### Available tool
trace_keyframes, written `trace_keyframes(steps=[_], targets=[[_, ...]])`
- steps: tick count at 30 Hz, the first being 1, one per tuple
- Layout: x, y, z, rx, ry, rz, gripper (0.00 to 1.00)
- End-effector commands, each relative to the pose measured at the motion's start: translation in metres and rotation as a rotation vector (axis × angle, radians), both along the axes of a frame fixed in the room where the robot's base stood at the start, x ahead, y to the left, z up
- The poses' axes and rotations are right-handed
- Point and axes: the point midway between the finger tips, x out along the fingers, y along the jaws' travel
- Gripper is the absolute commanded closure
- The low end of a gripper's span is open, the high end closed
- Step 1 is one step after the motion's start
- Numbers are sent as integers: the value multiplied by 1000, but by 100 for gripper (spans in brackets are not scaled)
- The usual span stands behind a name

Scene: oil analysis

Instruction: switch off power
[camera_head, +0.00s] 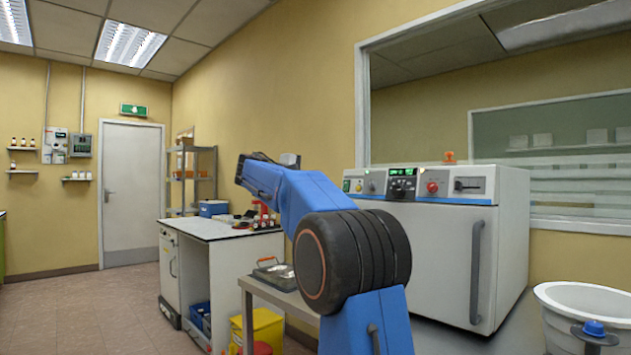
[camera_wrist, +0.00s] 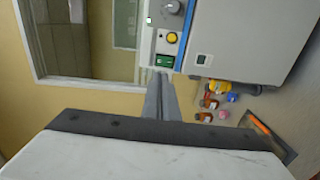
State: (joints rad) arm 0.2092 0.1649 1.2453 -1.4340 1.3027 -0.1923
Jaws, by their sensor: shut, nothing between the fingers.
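A white cabinet machine (camera_head: 437,255) with a blue stripe stands at the right in the head view. The head view does not clearly show the gripper.
A white bench (camera_head: 215,229) with small items stands left of the machine, and a low grey table (camera_head: 262,284) is nearer. Small bottles (camera_wrist: 208,102) show beside the machine in the wrist view. A white bin (camera_head: 590,310) is at the lower right. Floor is clear at left.

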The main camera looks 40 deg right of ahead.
Motion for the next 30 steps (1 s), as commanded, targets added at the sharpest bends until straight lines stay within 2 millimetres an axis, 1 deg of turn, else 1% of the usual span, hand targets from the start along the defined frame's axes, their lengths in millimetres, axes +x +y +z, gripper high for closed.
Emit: trace_keyframes(steps=[1,9,15,18,21,30], targets=[[0,-11,-1,0,0,-4,100],[4,-58,-5,0,0,-3,100],[6,-86,-8,0,-1,-2,100],[7,-95,-9,0,-1,-2,100],[8,-100,-9,0,-1,0,100],[8,-103,-9,0,-1,0,100]])
